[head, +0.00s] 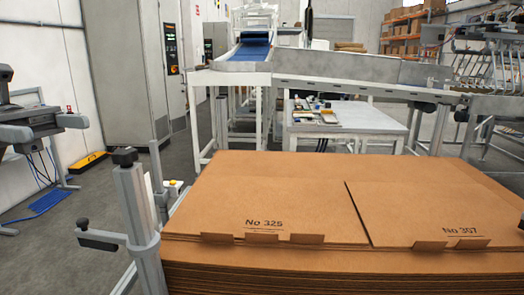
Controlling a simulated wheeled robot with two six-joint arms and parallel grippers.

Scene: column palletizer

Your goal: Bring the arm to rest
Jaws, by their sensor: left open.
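My left gripper (44,128) is at the left edge of the head view. Its two grey fingers are spread apart with nothing seen between them. It is well to the left of the cardboard stack and apart from it. Part of my left arm is cut off by the picture's edge. My right gripper and right arm are not in view.
A stack of flat brown cardboard (290,200), marked No 325 and No 307, fills the front right. A grey post (138,225) with a black knob stands at its left. A white table (345,125) and a conveyor (330,68) stand behind.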

